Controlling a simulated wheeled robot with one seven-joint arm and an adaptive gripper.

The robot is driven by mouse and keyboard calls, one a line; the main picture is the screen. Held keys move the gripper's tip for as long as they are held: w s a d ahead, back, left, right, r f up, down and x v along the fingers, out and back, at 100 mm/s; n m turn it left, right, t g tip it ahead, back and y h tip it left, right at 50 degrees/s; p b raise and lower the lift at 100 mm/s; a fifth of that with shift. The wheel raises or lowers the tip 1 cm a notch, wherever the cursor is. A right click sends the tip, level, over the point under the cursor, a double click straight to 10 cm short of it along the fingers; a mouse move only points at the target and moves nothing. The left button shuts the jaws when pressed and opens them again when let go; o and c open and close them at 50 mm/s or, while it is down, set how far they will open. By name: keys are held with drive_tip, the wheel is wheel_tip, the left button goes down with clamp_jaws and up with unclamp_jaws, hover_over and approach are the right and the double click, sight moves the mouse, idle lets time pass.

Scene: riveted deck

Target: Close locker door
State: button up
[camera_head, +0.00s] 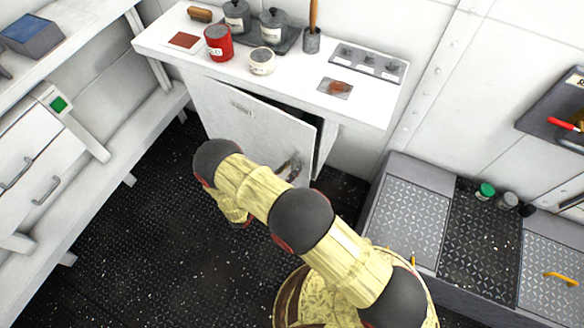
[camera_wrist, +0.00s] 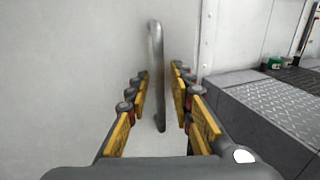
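The white locker door (camera_head: 240,118) under the counter stands ajar, with a dark gap along its top and right edge in the head view. The same door fills the left of the wrist view (camera_wrist: 60,80). Its upright grey handle (camera_wrist: 155,50) lies between my gripper's fingers. My gripper (camera_wrist: 160,80) is open, with yellow-padded fingers on either side of the handle. Clear space shows between the fingers and the bar. In the head view the handle (camera_head: 291,167) shows just above my arm, and my arm hides my gripper.
The white counter (camera_head: 295,85) above the door bears pots, a red can (camera_head: 218,42) and a switch panel (camera_head: 368,63). A low grey bench (camera_head: 405,215) with tread plates stands right of the door. Dark floor (camera_head: 140,230) is free at left.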

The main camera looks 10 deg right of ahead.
drive_tip(key=shift+c, duration=1.1)
clamp_jaws()
